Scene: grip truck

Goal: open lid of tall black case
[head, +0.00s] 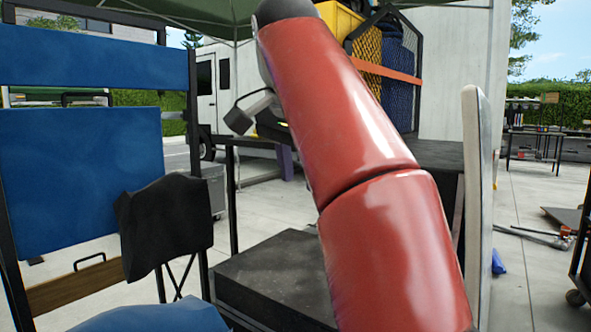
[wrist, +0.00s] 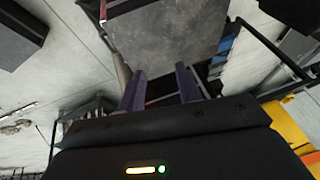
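My red arm crosses the middle of the head view and hides much behind it. My gripper (wrist: 161,74) shows in the wrist view with two purple fingers apart and nothing between them. In the head view a small purple part of it (head: 286,162) shows left of the arm. A flat dark grey surface (wrist: 170,35) lies beyond the fingertips; contact cannot be told. A black case with a flat top (head: 270,270) stands low in the head view, partly behind my arm. Another dark flat top (head: 438,155) shows right of the arm. Which one is the tall case is unclear.
A blue folding chair (head: 80,180) with a black pouch (head: 165,222) stands at left. A white upright panel (head: 478,200) stands right of the arm. Yellow and blue items (head: 385,60) sit behind. Open pavement (head: 525,275) lies at right.

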